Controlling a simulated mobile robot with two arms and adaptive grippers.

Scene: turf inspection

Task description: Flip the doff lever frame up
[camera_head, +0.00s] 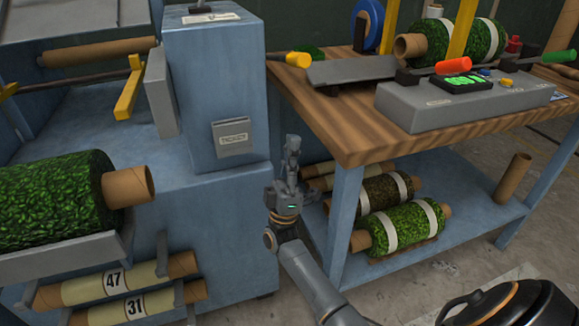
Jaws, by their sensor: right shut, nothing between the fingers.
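My right gripper (292,143) is shut and empty, pointing up in front of the gap between the machine and the wooden bench. It is apart from the yellow arm, well to its right. My left gripper is not in view.
The blue cabinet (215,90) with a ticket box (234,138) stands between gripper and bar. A turf roll (55,205) rests at lower left. The wooden bench (345,130) holds a grey console (465,102); several rolls lie on its lower shelf (465,210).

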